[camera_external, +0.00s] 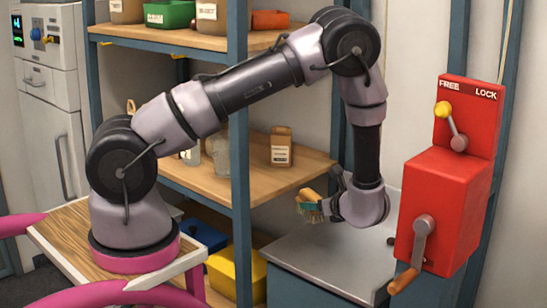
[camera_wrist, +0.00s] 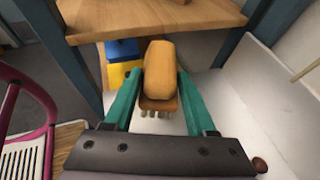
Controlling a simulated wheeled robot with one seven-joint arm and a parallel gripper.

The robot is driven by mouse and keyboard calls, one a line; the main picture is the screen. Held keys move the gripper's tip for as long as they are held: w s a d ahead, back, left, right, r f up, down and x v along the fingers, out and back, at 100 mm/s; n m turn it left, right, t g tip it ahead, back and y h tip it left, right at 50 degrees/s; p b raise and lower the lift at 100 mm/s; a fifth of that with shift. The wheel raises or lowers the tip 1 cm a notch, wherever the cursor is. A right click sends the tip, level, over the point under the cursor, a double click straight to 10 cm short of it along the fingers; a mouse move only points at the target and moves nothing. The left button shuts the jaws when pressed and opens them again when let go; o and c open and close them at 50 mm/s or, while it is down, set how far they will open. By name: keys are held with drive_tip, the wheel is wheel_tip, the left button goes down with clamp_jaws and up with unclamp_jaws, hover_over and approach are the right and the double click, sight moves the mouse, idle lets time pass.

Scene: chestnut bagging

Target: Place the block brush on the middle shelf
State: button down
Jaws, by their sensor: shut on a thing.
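The block brush (camera_wrist: 160,72) has an orange-tan wooden body with pale bristles below it. My gripper (camera_wrist: 160,88) is shut on it, one green finger on each side. In the external view the brush (camera_external: 310,196) is held at the end of my gripper (camera_external: 318,205), above the grey counter and in front of the shelf unit. The middle shelf (camera_external: 225,188) is a wooden board a little higher than the brush and to its left. A shelf board (camera_wrist: 150,18) also shows at the top of the wrist view. The brush and shelf look apart.
A brown paper bag (camera_external: 281,147) and glass jars (camera_external: 221,157) stand on the middle shelf, with bare board at its front. A blue upright post (camera_external: 238,110) is close by. Blue and yellow bins (camera_external: 235,272) sit below. A red lever box (camera_external: 440,210) is at right.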

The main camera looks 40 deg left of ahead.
drive_tip(key=shift+f, duration=4.75)
drive_tip(key=shift+f, duration=0.1)
drive_tip(key=shift+f, duration=0.1)
drive_tip(key=shift+c, duration=1)
unclamp_jaws()
